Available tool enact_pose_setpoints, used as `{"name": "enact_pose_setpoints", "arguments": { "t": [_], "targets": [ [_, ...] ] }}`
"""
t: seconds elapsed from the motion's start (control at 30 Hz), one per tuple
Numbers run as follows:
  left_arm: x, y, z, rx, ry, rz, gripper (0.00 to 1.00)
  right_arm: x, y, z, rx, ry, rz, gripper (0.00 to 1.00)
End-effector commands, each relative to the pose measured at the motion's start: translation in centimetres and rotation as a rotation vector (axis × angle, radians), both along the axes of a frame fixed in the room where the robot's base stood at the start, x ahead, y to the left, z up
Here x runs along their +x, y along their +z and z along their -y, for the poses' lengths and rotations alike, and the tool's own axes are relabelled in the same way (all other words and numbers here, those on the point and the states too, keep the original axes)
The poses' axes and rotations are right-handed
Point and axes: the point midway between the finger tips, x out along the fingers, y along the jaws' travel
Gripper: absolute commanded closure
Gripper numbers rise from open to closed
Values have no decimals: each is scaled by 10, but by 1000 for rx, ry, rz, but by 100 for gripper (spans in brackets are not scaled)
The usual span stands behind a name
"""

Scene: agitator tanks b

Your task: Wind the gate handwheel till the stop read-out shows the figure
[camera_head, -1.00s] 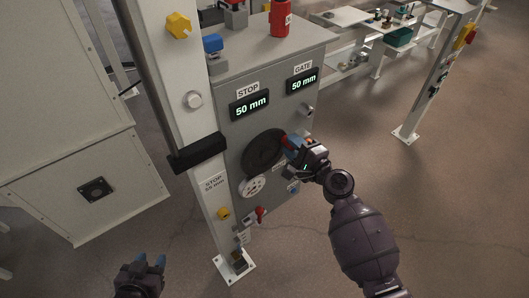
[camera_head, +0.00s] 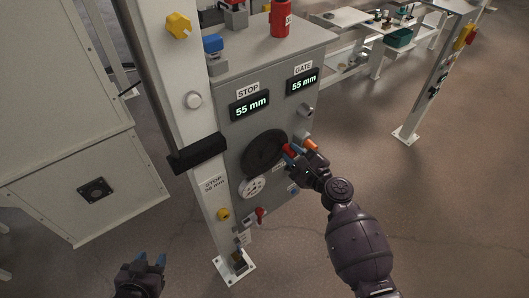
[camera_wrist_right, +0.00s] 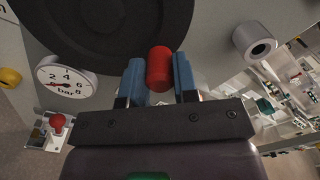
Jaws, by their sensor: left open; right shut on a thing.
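The black gate handwheel (camera_head: 262,152) is on the front of a grey cabinet; it also shows in the right wrist view (camera_wrist_right: 95,30). Its red handle (camera_wrist_right: 159,68) stands between the blue fingers of my right gripper (camera_wrist_right: 158,80), which is shut on it at the wheel's right side in the head view (camera_head: 291,152). The stop read-out (camera_head: 250,106) shows 55 mm. The gate read-out (camera_head: 302,82) also shows 55 mm. My left gripper (camera_head: 150,262) is open and empty at bottom left.
A white post (camera_head: 186,80) with a black bracket (camera_head: 197,154) stands left of the wheel. A round gauge (camera_head: 253,187) and a small red-handled valve (camera_head: 260,212) are below the wheel. A grey knob (camera_head: 307,111) sticks out at right.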

Motion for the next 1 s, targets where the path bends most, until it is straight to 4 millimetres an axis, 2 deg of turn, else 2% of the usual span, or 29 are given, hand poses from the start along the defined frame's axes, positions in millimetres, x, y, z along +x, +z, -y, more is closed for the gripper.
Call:
{"name": "enact_pose_setpoints", "arguments": {
  "t": [0.37, 0.8, 1.0],
  "targets": [
    [-5, -2, -1, 1, 3, -9, 57, -1, -3, -1, 30, 4, -24, 96],
    [-2, 6, 0, 0, 2, -2, 57, -6, -25, -9, 332, 4, -243, 96],
    [0, 7, 0, 0, 1, 1, 57, -6, -27, -9, 360, 4, -261, 96]
  ]
}}
